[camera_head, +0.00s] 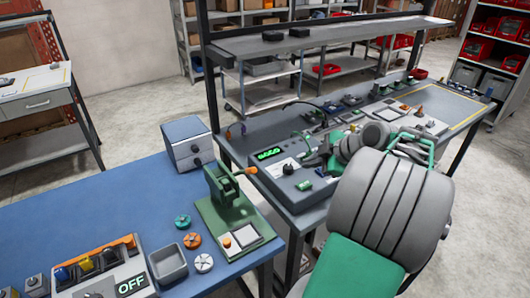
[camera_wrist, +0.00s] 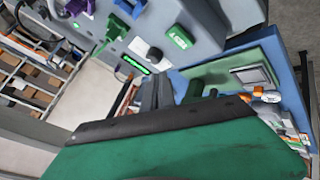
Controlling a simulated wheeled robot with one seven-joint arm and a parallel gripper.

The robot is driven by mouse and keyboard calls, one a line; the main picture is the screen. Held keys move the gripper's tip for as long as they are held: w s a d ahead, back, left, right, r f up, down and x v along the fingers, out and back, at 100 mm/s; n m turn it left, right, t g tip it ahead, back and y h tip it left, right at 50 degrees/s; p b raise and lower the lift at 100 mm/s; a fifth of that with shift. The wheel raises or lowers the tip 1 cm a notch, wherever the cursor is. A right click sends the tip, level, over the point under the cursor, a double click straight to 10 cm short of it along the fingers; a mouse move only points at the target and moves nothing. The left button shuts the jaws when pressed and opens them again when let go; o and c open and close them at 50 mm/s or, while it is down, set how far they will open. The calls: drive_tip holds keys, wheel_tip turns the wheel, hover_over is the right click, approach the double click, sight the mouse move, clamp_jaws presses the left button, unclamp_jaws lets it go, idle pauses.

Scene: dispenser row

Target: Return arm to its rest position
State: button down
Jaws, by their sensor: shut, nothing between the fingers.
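My arm, grey and green, reaches over the right-hand bench in the head view. My gripper (camera_head: 312,158) is low above the grey control box (camera_head: 262,174), partly hidden among my own links. In the wrist view my gripper (camera_wrist: 158,92) shows grey fingers beyond a dark bar and a green housing. The fingers are shut with nothing held. The control box also shows in the wrist view (camera_wrist: 110,62), with a lit green display (camera_wrist: 135,65), a dark knob (camera_wrist: 154,55) and a green block (camera_wrist: 180,37).
A green press (camera_head: 222,190) with an orange-tipped lever and a blue-grey box (camera_head: 187,143) stand on the blue bench (camera_head: 110,195) at left. An overhead shelf (camera_head: 320,38) on dark posts spans the right bench. Open floor (camera_head: 145,115) lies behind.

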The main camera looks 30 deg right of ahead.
drive_tip(key=a+f+m+g, duration=0.2)
drive_tip(key=a, duration=0.8)
drive_tip(key=a+f+m+g, duration=0.2)
drive_tip(key=a+m, duration=0.1)
drive_tip(key=a, duration=0.7)
drive_tip(key=s+a+f+m+g+h, duration=0.1)
drive_tip(key=s+a+f+m+g, duration=0.15)
drive_tip(key=s+a, duration=0.35)
drive_tip(key=s+a+f+m+g+h, duration=0.1)
drive_tip(key=s+a+f+m, duration=0.25)
drive_tip(key=s+a, duration=0.3)
wheel_tip(320, 180, up, 6)
drive_tip(key=w+d+t, duration=0.1)
drive_tip(key=w+t, duration=0.1)
drive_tip(key=w, duration=0.1)
drive_tip(key=shift+d+f, duration=0.25)
